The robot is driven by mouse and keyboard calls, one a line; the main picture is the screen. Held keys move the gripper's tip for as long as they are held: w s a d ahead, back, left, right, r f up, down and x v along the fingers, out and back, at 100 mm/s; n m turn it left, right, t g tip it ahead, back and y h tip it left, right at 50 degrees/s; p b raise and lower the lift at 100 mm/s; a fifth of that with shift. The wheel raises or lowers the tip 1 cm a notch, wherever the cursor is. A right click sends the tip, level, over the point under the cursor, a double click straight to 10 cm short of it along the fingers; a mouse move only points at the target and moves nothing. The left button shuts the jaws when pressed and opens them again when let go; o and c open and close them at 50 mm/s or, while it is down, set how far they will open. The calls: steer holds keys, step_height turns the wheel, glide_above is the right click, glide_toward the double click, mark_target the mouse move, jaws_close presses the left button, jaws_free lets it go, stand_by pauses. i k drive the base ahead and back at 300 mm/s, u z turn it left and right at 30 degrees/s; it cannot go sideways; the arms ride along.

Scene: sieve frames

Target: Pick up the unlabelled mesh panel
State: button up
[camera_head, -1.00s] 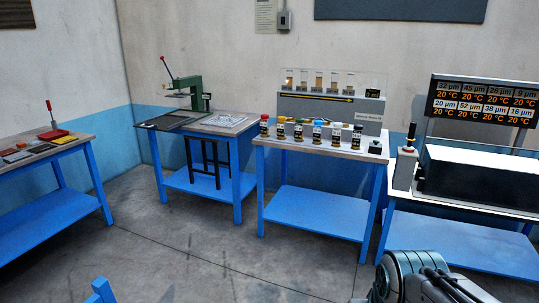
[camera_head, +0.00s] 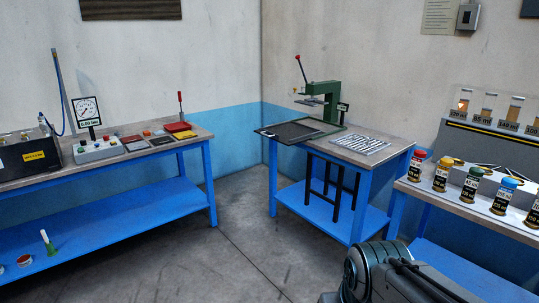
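I cannot tell which piece is the unlabelled mesh panel. A dark flat framed panel (camera_head: 300,129) lies on the left of the corner table, its left end reaching the table's edge. A pale, slatted, light-and-dark piece (camera_head: 361,145) lies flat on the right of that table. Several small flat coloured pieces (camera_head: 161,140) lie on the left bench; any labels on them are too small to read. Only a grey part of my arm shows at the lower right. My gripper is outside the view.
A green press (camera_head: 325,101) stands at the back of the corner table (camera_head: 393,158). A gauge box (camera_head: 97,149) stands on the left bench (camera_head: 200,136). Several labelled bottles (camera_head: 471,183) line the right table. A black stool (camera_head: 335,187) is under the corner table. Open concrete floor lies between.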

mark_target(332, 141)
steer(key=u, duration=0.15)
steer(key=i, duration=1.8)
steer(key=z, duration=0.3)
steer(key=i, duration=2)
steer(key=z, duration=0.7)
steer(key=i, duration=0.6)
steer(key=z, duration=0.05)
